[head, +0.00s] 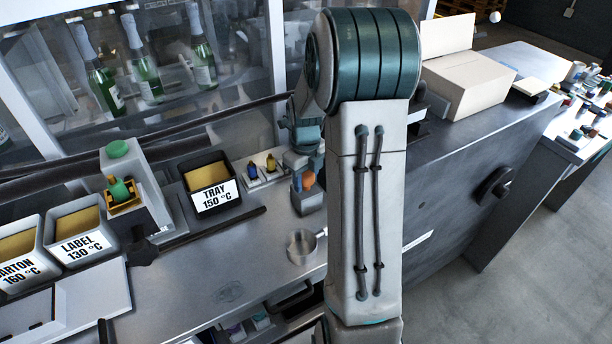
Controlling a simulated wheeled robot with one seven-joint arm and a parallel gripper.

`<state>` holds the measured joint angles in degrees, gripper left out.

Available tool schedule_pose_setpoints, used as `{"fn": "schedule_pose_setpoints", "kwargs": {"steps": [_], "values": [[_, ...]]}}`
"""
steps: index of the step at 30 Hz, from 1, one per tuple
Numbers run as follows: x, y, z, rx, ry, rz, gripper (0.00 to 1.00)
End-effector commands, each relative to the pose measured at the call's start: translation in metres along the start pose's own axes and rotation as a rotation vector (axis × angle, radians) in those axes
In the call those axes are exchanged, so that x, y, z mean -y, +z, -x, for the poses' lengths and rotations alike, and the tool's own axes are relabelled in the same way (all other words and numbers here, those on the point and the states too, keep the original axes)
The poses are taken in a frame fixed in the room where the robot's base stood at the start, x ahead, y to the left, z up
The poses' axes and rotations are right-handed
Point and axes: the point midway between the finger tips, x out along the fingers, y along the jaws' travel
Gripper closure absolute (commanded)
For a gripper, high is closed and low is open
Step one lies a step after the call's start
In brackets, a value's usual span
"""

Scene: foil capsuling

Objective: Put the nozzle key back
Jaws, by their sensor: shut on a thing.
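My gripper (307,198) is at the back of the bench, right of the small white holder (265,181), and my arm partly hides it. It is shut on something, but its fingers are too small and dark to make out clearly. A small orange piece (308,180) shows at the gripper. It may be part of the nozzle key, but I cannot tell its shape or whether it touches the bench. The holder carries a blue piece (252,171) and a yellow piece (271,163), both upright.
A dark bin marked TRAY (230,198) stands left of the holder. A small metal pan (302,247) sits in front of the gripper. A grey device with a green knob (118,149) and LABEL bin (101,235) stand left. The front bench (215,280) is largely clear.

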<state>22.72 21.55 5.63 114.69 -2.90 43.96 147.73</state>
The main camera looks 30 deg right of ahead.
Motion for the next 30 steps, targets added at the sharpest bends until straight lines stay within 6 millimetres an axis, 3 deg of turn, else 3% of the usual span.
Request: {"fn": "schedule_pose_setpoints", "kwargs": {"steps": [10, 11, 12, 13, 23, 26, 30], "values": [[0.000, 0.000, -0.005, 0.001, -0.001, 0.001, 0.90], [0.000, 0.000, -0.003, 0.001, -0.001, 0.001, 0.52], [0.000, 0.000, -0.003, 0.001, -0.001, 0.001, 0.40], [0.000, 0.000, -0.003, 0.001, -0.001, 0.001, 0.38], [0.000, 0.000, 0.001, 0.001, -0.001, 0.000, 0.38], [0.001, 0.001, 0.009, 0.005, -0.005, 0.001, 0.38], [0.001, 0.001, 0.037, 0.006, -0.006, 0.001, 0.38]]}}
